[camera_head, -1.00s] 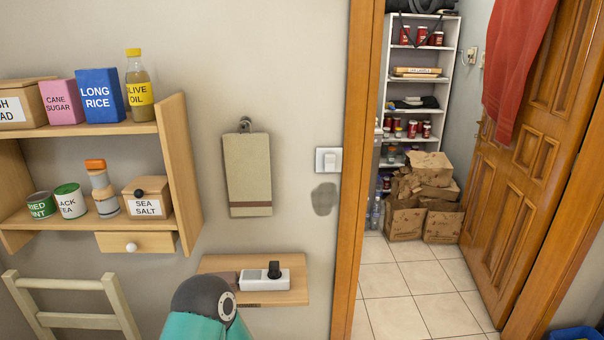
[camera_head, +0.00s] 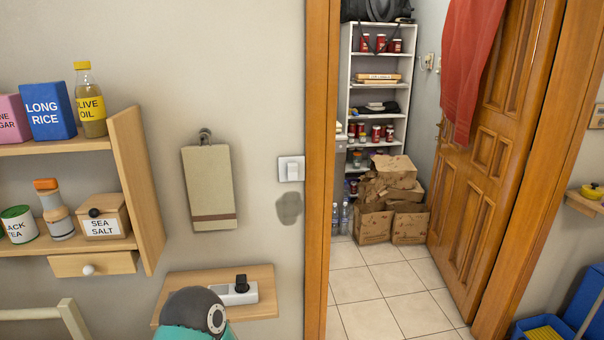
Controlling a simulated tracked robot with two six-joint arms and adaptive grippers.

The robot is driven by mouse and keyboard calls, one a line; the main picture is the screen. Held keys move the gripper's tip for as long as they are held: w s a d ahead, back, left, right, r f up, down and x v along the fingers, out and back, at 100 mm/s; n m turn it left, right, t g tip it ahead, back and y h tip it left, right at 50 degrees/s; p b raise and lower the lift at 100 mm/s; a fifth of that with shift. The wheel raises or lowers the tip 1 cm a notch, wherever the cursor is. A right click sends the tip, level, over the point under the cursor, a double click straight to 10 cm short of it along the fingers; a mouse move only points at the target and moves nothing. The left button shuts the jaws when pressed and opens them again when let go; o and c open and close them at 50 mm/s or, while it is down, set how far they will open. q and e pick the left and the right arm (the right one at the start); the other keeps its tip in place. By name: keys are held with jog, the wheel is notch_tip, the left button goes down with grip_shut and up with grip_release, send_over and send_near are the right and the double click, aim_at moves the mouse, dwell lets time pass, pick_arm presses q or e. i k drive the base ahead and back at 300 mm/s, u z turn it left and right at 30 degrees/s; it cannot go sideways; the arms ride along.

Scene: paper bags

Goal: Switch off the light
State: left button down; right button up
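The light switch (camera_head: 291,169) is a small white square plate on the wall, just left of the wooden door frame. A dark smudge or shadow lies on the wall below it. Part of my arm, teal with a dark round joint, shows at the bottom in front of the small wall shelf, well below the switch. Neither gripper is in view. I cannot tell from here whether the switch is on or off.
A towel (camera_head: 208,187) hangs left of the switch. A small wooden shelf (camera_head: 262,278) holds a white power strip (camera_head: 236,294). A spice shelf (camera_head: 136,190) juts out at left. The doorway stands open, with paper bags (camera_head: 374,224) beyond. A blue bucket (camera_head: 545,327) stands at lower right.

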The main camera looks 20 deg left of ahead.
aim_at(292, 167)
jog(key=i, duration=0.85)
jog(key=u, duration=0.05)
